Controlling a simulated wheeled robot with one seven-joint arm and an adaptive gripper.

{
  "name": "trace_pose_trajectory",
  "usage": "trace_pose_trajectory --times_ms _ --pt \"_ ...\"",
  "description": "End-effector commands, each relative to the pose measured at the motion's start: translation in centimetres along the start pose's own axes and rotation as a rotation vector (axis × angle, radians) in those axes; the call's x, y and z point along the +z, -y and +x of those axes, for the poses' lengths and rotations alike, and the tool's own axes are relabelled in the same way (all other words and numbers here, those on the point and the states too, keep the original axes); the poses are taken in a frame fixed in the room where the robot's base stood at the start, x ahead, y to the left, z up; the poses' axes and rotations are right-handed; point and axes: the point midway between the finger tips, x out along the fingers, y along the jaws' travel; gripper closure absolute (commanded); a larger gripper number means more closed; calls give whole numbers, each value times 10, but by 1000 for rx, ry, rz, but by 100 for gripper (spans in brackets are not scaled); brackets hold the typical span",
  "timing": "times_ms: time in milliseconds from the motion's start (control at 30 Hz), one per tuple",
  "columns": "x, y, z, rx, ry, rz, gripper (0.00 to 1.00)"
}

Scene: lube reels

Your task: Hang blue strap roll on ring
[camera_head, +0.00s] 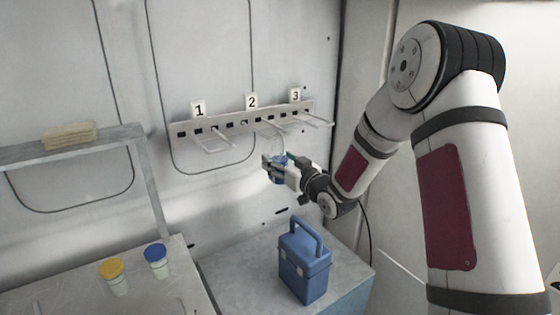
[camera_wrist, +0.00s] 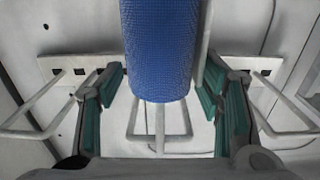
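The blue strap roll (camera_wrist: 162,48) is a mesh-textured blue cylinder at the top middle of the wrist view. It sits between my gripper's green-padded fingers (camera_wrist: 162,85), whose tips lie against its two sides. In the head view my gripper (camera_head: 275,168) is just below the hook rail, with the blue roll (camera_head: 279,174) partly hidden between its fingers. The white rail (camera_head: 235,122) carries wire hooks under labels 1, 2 and 3. My gripper is below the hook by label 2 (camera_head: 252,102). In the wrist view, a wire hook (camera_wrist: 160,140) shows beyond the roll's lower end.
A blue lidded box (camera_head: 305,268) with a raised handle stands on the counter below my gripper. Yellow-lidded (camera_head: 112,270) and blue-lidded (camera_head: 156,255) jars stand on the left table. A shelf (camera_head: 75,145) with a tan stack (camera_head: 69,136) is at left.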

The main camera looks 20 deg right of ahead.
Motion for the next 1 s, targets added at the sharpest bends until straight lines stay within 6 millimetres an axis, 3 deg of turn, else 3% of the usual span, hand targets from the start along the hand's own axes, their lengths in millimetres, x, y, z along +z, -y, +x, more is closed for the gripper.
trace_pose_trajectory --times_ms 267,433,800,1000 --pt "1 0 0 0 2 1 35" --pt "1 0 -12 1 3 0 35" --pt "1 -1 -83 2 3 1 35" --pt "0 -1 -111 1 1 1 35"
